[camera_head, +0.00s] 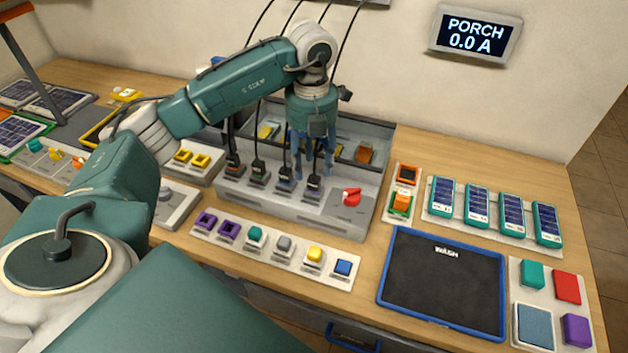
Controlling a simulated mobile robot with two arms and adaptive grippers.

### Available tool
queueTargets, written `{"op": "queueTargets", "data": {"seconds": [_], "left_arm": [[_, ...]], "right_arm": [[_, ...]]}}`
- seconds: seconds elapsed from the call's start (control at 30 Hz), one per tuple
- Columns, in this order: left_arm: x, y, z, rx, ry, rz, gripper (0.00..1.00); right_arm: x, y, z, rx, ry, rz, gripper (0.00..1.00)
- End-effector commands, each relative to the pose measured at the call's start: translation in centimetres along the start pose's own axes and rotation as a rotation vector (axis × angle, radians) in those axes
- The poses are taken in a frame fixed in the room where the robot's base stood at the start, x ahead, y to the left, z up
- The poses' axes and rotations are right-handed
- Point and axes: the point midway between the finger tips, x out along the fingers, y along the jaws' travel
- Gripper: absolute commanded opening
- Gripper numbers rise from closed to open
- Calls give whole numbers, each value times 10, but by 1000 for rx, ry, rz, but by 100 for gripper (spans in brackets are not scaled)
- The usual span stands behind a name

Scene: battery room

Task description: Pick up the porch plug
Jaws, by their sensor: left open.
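Several black plugs with cables running up the wall stand in a row on the grey socket panel (290,208). Their labels are too small to read, so I cannot tell by name which is the porch plug. My left gripper (313,170) points down over the right end of this row, open. Its blue fingers hang on either side of the rightmost plug (313,187) in the picture, with their tips around its upper part. I cannot tell whether they touch it. My right gripper is not in view.
A wall display (475,37) reads "PORCH 0.0 A". A red knob (350,197) sits right of the plugs. A strip of coloured blocks (270,255) lies in front, and a blue-framed mat (440,285) marked "WASH" lies to the right. My left arm crosses the table's left part.

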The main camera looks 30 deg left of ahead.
Motion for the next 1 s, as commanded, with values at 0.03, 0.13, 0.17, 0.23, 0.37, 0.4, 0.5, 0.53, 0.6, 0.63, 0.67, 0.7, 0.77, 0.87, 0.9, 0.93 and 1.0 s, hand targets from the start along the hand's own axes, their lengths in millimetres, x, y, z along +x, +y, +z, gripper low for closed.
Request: {"op": "queueTargets", "data": {"seconds": [0.03, 0.13, 0.17, 0.23, 0.37, 0.4, 0.5, 0.53, 0.6, 0.63, 0.67, 0.7, 0.77, 0.87, 0.9, 0.93, 1.0], "left_arm": [[3, 0, 0, 0, 1, 1, 45], [10, 0, 0, 0, 2, 1, 45], [13, 0, -1, 1, 4, 1, 45], [24, -1, -1, 1, 5, 1, 45], [44, -1, 0, 0, 3, 1, 45], [48, -1, 0, 0, 2, 0, 45], [54, -2, 1, 1, 0, -1, 45], [55, -2, 1, 1, -1, -1, 45], [56, -2, 1, 1, -2, -1, 45], [56, -2, 1, 1, -1, -1, 45], [56, -2, 1, 1, -1, -1, 45], [56, -2, 1, 1, -1, -1, 45], [56, -2, 1, 1, -1, -1, 33], [55, -2, 1, 1, -1, -1, 13], [55, -2, 1, 1, -1, -1, 5], [55, -2, 1, 1, -1, -1, 0], [55, -2, 1, 1, -1, -1, 0]], "right_arm": [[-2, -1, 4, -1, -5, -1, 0], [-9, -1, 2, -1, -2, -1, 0], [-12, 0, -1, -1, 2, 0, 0], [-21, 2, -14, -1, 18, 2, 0], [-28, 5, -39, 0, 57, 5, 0], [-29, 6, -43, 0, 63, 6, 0], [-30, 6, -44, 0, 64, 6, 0], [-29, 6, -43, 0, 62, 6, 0], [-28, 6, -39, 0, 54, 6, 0], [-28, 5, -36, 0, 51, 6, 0], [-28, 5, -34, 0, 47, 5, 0], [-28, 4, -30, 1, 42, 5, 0], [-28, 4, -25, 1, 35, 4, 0], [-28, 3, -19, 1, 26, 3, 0], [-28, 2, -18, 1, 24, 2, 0], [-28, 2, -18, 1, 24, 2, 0], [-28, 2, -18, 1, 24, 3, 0]]}}
